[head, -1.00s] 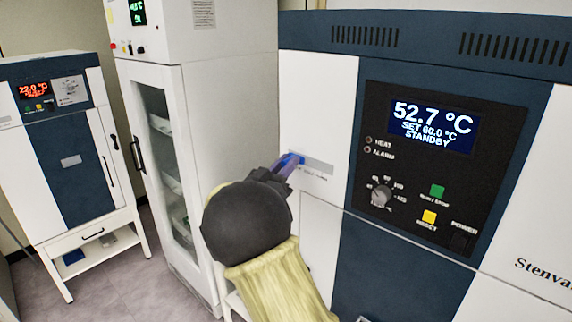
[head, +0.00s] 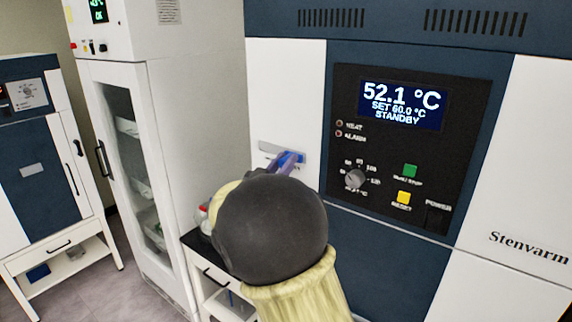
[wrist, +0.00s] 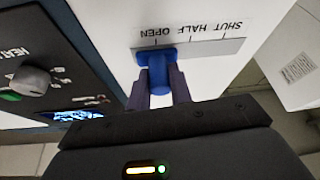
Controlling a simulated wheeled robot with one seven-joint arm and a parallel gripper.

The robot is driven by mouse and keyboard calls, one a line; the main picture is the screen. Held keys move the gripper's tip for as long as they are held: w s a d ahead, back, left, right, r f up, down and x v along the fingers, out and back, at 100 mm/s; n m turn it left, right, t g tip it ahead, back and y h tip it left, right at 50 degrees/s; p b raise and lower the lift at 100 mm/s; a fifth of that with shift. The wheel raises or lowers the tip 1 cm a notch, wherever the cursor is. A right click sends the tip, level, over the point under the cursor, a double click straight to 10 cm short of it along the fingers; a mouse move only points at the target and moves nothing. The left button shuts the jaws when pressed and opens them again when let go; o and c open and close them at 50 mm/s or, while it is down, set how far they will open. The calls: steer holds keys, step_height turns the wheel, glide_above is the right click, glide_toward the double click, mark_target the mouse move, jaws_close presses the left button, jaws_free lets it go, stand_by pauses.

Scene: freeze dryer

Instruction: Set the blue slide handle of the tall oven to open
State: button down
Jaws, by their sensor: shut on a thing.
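The blue slide handle (head: 291,156) is at the right end of its grey slot plate (head: 267,148) on the white front of the tall oven (head: 289,84). In the wrist view the blue handle (wrist: 159,70) stands at the OPEN mark, and the bare plate (wrist: 212,47) runs from it past HALF to SHUT. My gripper (wrist: 161,92) is shut on the handle, one purple-grey finger on each side. In the head view my dark wrist hides most of the gripper (head: 286,164).
The oven's dark control panel (head: 405,140) with a knob and buttons is right of the handle; its display reads 52.1 °C, STANDBY. A white glass-door cabinet (head: 185,150) stands left. A low stand (head: 196,243) is below my wrist.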

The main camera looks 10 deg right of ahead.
steer(key=shift+f, duration=0.15)
steer(key=c, duration=1.5)
jaws_free()
steer(key=shift+s, duration=0.1)
steer(key=shift+o, duration=1.2)
steer(key=shift+s+d, duration=0.1)
steer(key=shift+s, duration=0.1)
steer(key=shift+w, duration=0.15)
steer(key=b+v, duration=0.7)
steer(key=v, duration=1)
steer(key=shift+a, duration=0.25)
